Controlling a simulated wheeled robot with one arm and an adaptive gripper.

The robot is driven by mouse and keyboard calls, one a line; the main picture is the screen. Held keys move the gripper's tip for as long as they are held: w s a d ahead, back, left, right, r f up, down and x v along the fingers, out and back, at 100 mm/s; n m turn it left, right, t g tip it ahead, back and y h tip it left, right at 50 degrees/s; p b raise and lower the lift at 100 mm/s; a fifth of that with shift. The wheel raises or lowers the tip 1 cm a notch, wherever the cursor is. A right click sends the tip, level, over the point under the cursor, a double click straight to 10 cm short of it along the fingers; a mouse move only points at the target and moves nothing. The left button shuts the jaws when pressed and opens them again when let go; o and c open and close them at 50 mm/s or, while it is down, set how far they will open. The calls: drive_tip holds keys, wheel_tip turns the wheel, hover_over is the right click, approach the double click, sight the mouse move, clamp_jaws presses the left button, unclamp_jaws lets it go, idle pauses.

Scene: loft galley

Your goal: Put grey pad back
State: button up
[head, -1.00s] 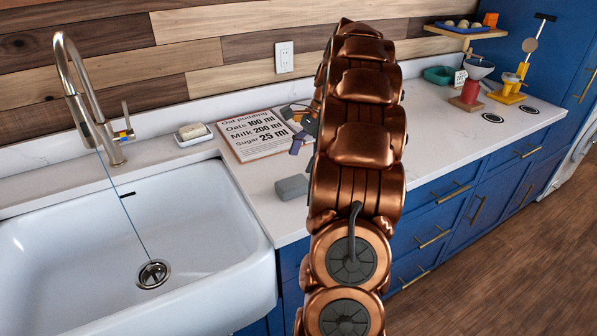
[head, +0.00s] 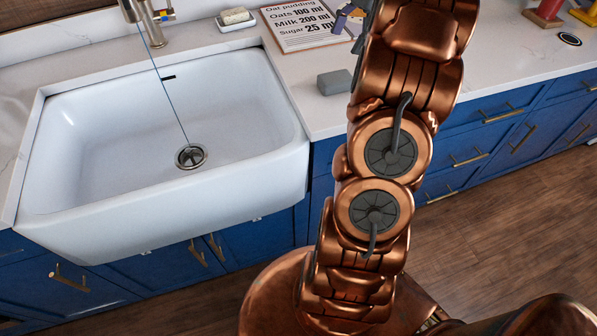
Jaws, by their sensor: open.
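The grey pad (head: 335,82) is a small block lying flat on the white counter, just right of the sink and near the counter's front edge. My gripper (head: 362,38) is mostly hidden behind my copper arm; only a dark grey sliver shows at the arm's left edge, above and right of the pad in the picture. It is open, and the pad is apart from it.
The white sink (head: 180,105) is at left, with a faucet (head: 150,25) behind. A soap dish (head: 237,22) and recipe board (head: 300,28) stand at the back, a purple item (head: 341,20) by the board. Clear counter (head: 500,60) lies right of my arm.

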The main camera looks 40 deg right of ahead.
drive_tip(key=s+a+n+g+h, duration=0.15)
drive_tip(key=a+n, duration=0.35)
drive_tip(key=a, duration=0.6)
drive_tip(key=s+a+n+g, duration=0.15)
drive_tip(key=a+n, duration=0.25)
drive_tip(key=a, duration=0.7)
drive_tip(key=s+a+f+n+h, duration=0.1)
drive_tip(key=s+a+f+n, duration=0.3)
drive_tip(key=s, duration=0.6)
drive_tip(key=s+a+f+n+h, duration=0.1)
drive_tip(key=s+a+f+n, duration=0.4)
drive_tip(key=s, duration=0.5)
drive_tip(key=a+n, duration=0.2)
drive_tip(key=a, duration=0.1)
drive_tip(key=shift+n+h, duration=0.3)
drive_tip(key=shift+h, duration=0.05)
drive_tip(key=shift+r, duration=0.1)
drive_tip(key=shift+r+p, duration=0.8)
drive_tip(key=shift+p, duration=0.05)
